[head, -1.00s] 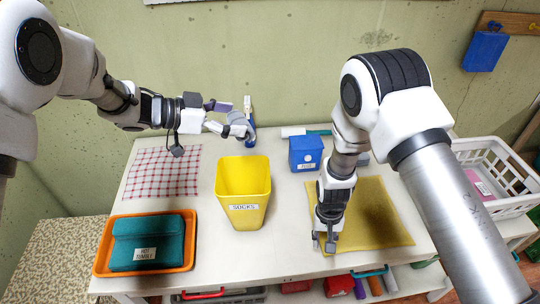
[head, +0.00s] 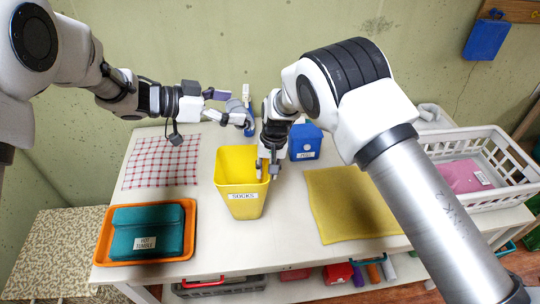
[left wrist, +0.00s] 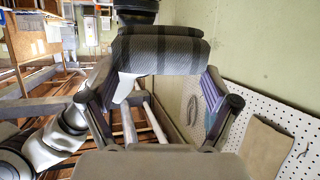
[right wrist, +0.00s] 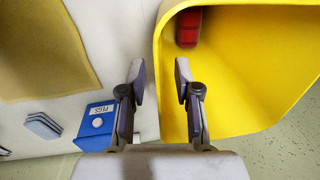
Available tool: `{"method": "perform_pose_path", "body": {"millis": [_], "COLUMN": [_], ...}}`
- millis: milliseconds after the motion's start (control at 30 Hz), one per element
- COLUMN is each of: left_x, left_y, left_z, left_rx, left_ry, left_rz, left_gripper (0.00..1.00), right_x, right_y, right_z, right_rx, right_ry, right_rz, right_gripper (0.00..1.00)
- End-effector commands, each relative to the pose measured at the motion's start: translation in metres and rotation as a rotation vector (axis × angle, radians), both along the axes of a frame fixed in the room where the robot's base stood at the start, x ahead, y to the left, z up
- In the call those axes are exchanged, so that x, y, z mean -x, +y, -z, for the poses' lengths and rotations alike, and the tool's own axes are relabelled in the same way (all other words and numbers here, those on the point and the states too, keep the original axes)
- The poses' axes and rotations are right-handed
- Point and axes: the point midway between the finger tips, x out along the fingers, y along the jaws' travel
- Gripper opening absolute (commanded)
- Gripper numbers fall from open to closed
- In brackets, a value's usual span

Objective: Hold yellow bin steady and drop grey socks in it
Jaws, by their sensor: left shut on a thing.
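The yellow bin (head: 240,185) with a SOCKS label stands upright on the table. My right gripper (head: 266,170) is at the bin's right rim, pointing down. In the right wrist view my right gripper (right wrist: 160,78) is open, with the bin's wall (right wrist: 163,110) between its fingers and a gap showing. My left gripper (head: 232,110) is above and behind the bin. In the left wrist view it is shut on the grey socks (left wrist: 165,50), a dark and light striped bundle. In the head view the socks (head: 236,106) are partly hidden by the gripper.
A red item (right wrist: 188,27) lies inside the bin. A blue PEGS box (head: 305,142) stands right of the bin. A yellow cloth (head: 350,205), white basket (head: 490,195), orange tray (head: 103,245) with a teal pouch, and checked cloth (head: 162,160) surround it. A blue-handled brush stands behind.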

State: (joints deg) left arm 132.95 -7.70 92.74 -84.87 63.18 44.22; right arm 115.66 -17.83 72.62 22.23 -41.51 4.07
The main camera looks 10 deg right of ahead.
Motion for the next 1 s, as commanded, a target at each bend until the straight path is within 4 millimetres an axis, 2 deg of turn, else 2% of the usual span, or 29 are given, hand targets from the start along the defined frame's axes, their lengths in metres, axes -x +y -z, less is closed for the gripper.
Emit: {"method": "perform_pose_path", "body": {"millis": [100, 200, 500, 600, 1000], "left_x": [0.000, 0.000, 0.000, 0.000, 0.000], "left_y": [0.000, 0.000, 0.000, 0.000, 0.000], "left_z": [0.000, 0.000, 0.000, 0.000, 0.000], "left_rx": [0.000, 0.000, 0.000, 0.000, 0.000], "left_ry": [0.000, 0.000, 0.000, 0.000, 0.000], "left_rz": [0.000, 0.000, 0.000, 0.000, 0.000], "left_gripper": [0.53, 0.53, 0.53, 0.53, 0.53], "right_x": [0.000, 0.000, -0.001, 0.000, 0.000], "right_y": [0.003, 0.004, 0.004, 0.004, 0.004], "right_z": [0.021, 0.030, 0.034, 0.034, 0.034], "right_rx": [0.000, 0.000, 0.000, 0.000, 0.000], "right_ry": [0.001, -0.001, -0.001, -0.001, -0.001], "right_rz": [-0.001, -0.001, -0.001, -0.001, 0.000], "right_gripper": [0.32, 0.32, 0.32, 0.00, 0.00]}}
